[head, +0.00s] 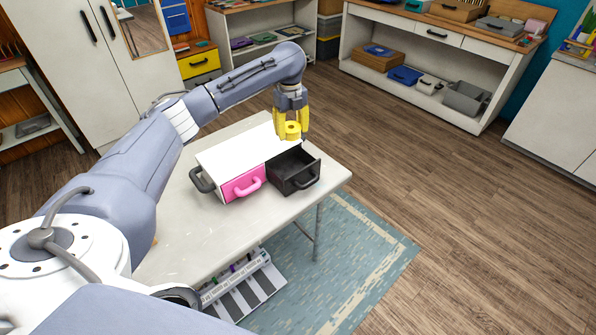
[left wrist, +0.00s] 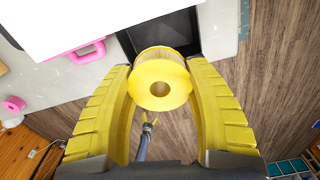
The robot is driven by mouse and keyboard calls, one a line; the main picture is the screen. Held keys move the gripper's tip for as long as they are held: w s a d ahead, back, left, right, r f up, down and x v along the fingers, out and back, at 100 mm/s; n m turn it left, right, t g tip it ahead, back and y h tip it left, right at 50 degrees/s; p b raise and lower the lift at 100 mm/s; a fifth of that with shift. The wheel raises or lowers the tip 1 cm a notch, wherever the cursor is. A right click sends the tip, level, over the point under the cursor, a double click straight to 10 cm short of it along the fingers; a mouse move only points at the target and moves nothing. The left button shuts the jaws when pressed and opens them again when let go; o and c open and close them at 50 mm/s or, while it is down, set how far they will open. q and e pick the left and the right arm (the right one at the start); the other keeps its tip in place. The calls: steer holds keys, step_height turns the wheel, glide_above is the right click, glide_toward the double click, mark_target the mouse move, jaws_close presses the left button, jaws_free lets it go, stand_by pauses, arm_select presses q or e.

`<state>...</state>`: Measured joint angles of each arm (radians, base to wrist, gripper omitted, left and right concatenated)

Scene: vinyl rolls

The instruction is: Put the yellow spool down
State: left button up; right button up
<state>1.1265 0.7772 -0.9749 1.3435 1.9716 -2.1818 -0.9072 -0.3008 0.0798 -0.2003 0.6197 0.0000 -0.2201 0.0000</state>
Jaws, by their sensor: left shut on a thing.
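My left gripper (head: 291,135) is shut on the yellow spool (head: 292,130). In the left wrist view the spool (left wrist: 160,80) sits between the yellow fingers, its round end and centre hole facing the camera. The gripper holds it above the white drawer unit (head: 236,148), near the pulled-out black drawer (head: 294,171). In the left wrist view the black drawer (left wrist: 160,30) lies partly hidden behind the spool.
The drawer unit stands on a pale table (head: 190,228). Its pink drawer (head: 242,182) is beside the black one and looks closed. A pink object (left wrist: 13,103) lies at the left edge of the left wrist view. Table space in front of the unit is clear.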

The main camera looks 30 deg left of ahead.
arm_select(q)
glide_toward(292, 171)
steer(key=shift+s+d+f, duration=0.6)
steer(key=shift+s+f, duration=0.3)
steer(key=shift+s, duration=0.05)
steer(key=shift+f, duration=2.75)
steer(key=shift+f, duration=0.1)
steer(key=o, duration=1.4)
step_height(292, 171, up, 12)
steer(key=shift+r, duration=0.15)
